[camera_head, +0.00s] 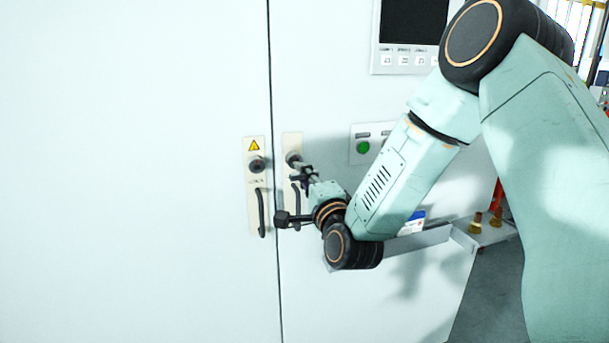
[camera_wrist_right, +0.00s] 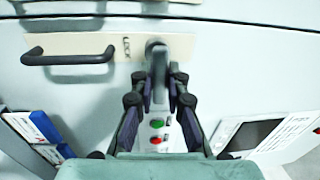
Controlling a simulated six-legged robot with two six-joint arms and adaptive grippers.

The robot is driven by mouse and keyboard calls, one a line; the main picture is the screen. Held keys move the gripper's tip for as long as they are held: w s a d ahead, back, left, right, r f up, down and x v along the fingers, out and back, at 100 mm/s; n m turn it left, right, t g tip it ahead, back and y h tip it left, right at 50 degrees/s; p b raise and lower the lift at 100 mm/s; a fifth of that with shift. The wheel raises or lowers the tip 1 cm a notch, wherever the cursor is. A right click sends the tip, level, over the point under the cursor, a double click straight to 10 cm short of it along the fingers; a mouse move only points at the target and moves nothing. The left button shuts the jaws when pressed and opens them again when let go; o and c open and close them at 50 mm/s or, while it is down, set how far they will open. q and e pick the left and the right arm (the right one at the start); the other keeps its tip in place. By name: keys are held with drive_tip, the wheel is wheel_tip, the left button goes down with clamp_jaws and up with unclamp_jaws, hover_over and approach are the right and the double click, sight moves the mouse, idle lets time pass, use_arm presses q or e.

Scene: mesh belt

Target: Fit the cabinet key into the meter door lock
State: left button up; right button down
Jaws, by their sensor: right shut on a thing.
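My right gripper (camera_head: 305,174) is shut on the grey cabinet key, which shows between the fingers in the wrist view (camera_wrist_right: 160,88). The key's far end meets the dark round lock (camera_head: 293,158) on the right door's beige plate (camera_head: 291,140). The lock is also at the top of the fingers in the wrist view (camera_wrist_right: 155,45). I cannot tell how deep the key sits, as the fingers and key cover the keyhole. A dark bar handle (camera_wrist_right: 68,56) is beside the lock on the same plate. My left gripper is not in view.
The left door has its own plate with a warning sign (camera_head: 254,146), lock (camera_head: 257,165) and handle (camera_head: 262,212). A panel with a green button (camera_head: 363,148) and a screen (camera_head: 413,20) are on the right door. A low ledge (camera_head: 418,240) juts out below my forearm.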

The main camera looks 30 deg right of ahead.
drive_tip(key=shift+v, duration=1.2)
drive_tip(key=shift+r, duration=0.15)
